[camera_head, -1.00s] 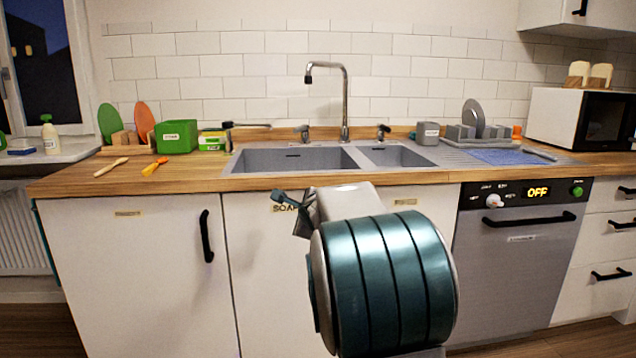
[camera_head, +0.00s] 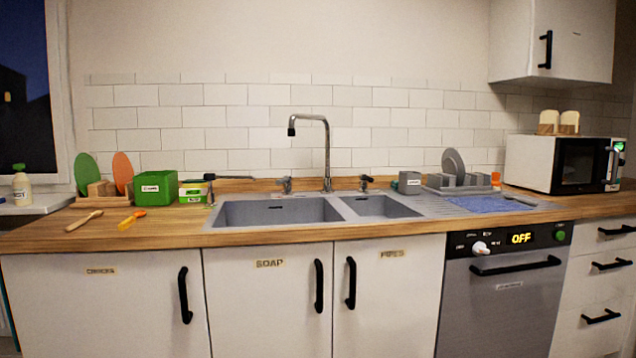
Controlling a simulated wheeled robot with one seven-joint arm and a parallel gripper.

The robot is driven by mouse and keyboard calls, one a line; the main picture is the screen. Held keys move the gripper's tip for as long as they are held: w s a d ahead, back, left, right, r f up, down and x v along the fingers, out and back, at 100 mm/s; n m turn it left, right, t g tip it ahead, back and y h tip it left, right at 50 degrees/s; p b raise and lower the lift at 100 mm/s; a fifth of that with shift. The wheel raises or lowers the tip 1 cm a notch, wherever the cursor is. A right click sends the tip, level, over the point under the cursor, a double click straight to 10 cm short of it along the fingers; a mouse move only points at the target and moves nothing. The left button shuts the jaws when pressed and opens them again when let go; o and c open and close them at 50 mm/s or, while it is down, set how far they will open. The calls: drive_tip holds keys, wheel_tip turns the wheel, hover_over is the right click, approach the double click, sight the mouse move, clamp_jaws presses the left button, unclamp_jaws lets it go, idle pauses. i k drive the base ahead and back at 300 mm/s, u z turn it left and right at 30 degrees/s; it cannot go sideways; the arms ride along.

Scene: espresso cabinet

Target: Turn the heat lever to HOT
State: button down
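A grey faucet (camera_head: 326,150) stands behind the sink. A small grey tap handle (camera_head: 285,185) is left of its base, and another with a dark lever (camera_head: 366,182) is right of it. No HOT marking is readable, so I cannot tell which, if either, is the heat lever. A white knob (camera_head: 480,248) sits on the dishwasher panel beside a lit OFF display (camera_head: 521,238). My gripper is not in view.
A double sink (camera_head: 330,222) is set in the wooden counter (camera_head: 170,232). A green box (camera_head: 155,187) stands left, a dish rack (camera_head: 462,190) and microwave (camera_head: 568,163) right. Cabinets with black handles and the dishwasher (camera_head: 500,300) line the front.

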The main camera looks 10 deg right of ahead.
sight(288, 178)
drive_tip(key=z, duration=0.7)
drive_tip(key=i, duration=1.35)
drive_tip(key=u, duration=0.4)
